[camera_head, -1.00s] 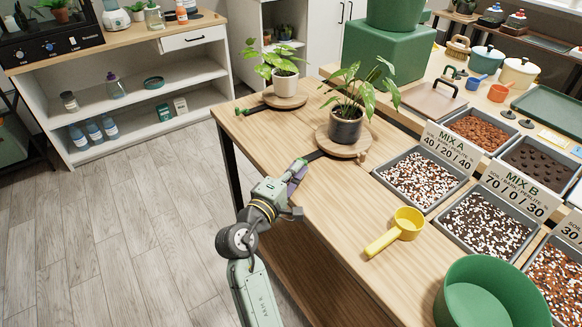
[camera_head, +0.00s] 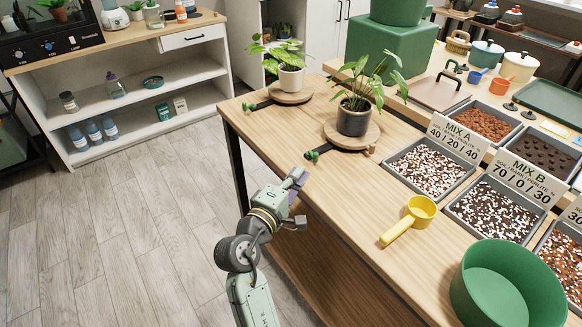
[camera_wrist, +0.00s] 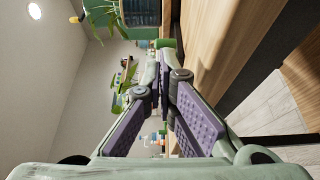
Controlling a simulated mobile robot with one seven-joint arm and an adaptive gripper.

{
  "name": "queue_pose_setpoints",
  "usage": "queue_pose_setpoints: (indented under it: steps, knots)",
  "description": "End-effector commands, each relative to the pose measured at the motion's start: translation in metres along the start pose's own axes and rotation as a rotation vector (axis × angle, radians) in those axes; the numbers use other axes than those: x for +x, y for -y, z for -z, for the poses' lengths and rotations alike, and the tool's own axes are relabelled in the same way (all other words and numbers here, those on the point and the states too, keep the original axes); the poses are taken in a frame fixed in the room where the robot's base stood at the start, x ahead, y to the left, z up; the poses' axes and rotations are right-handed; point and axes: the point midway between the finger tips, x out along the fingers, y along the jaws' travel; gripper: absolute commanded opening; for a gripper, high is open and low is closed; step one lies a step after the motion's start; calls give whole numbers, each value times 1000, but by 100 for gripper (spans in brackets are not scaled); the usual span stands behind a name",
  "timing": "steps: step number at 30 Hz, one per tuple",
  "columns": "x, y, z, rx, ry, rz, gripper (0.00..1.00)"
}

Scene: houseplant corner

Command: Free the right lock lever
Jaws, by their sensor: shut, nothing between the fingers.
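The right lock lever (camera_head: 325,150) is a dark bar with a green knob at its end. It sticks out to the left from under the right round wooden turntable (camera_head: 366,137), which carries a leafy plant in a black pot (camera_head: 353,119). My gripper (camera_head: 297,178) is shut and empty, at the table's front-left edge, a little short of the knob and apart from it. In the wrist view the fingers (camera_wrist: 167,82) meet ahead, and a green knob (camera_wrist: 166,43) shows just beyond them, near the black pot.
The left turntable (camera_head: 290,97) holds a plant in a white pot and has its own green-knobbed lever (camera_head: 250,106). A yellow scoop (camera_head: 408,220), a green bowl (camera_head: 500,285) and soil trays (camera_head: 432,168) stand to the right. The front strip of tabletop (camera_head: 345,190) is clear.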

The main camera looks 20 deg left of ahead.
Motion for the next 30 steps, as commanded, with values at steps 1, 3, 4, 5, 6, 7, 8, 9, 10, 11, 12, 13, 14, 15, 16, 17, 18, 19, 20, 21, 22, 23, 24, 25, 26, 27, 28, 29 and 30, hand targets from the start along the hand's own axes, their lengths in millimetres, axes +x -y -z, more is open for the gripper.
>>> queue_pose_setpoints:
  steps: [1, 3, 4, 5, 6, 7, 8, 9, 10, 11, 12, 13, 14, 15, 16, 17, 18, 19, 20, 21, 22, 23, 24, 25, 26, 27, 28, 29, 30]
  knots:
    - [-9, 4, -8, 1, -1, 1, 0]
    - [-18, 3, -16, 1, -1, 1, 0]
    - [-21, 3, -19, 0, -1, 1, 0]
    - [-24, 2, -22, 0, -1, 1, 0]
    - [-27, 2, -25, 1, 0, 1, 0]
    - [-29, 2, -27, 0, 0, 1, 0]
    - [-31, 1, -29, 0, 0, 1, 0]
    - [-32, 0, -30, 1, 0, 0, 0]
    - [-33, 0, -31, 1, 0, 0, 0]
    - [-34, 0, -32, 0, 0, 0, 0]
    - [-35, 0, -32, 0, 0, 0, 0]
    - [-35, 0, -33, 0, 0, 0, 0]
    - [-35, 0, -33, 0, 0, 0, 0]
    - [-35, 0, -33, 0, 0, 0, 0]
    - [-35, -1, -33, 0, 0, 0, 0]
    - [-35, -1, -33, 0, 0, 0, 0]
    - [-35, -1, -33, 0, 0, 0, 0]
    - [-35, -1, -33, 0, 0, 0, 0]
    - [-35, -1, -33, 0, 0, 0, 0]
    - [-35, -1, -33, 0, 0, 0, 0]
    - [-35, -1, -33, 0, 0, 0, 0]
    - [-35, -1, -33, 0, 0, 0, 0]
    - [-35, -1, -32, 0, 0, 0, 0]
    - [-35, -1, -33, 0, 0, 0, 0]
    - [-35, -1, -32, 0, 0, -1, 0]
    - [-35, -2, -31, 5, -5, -2, 0]
    - [-35, -4, -28, 15, -13, -5, 0]
    - [-35, -7, -24, 30, -27, -11, 0]
    - [-35, -14, -16, 61, -55, -21, 0]
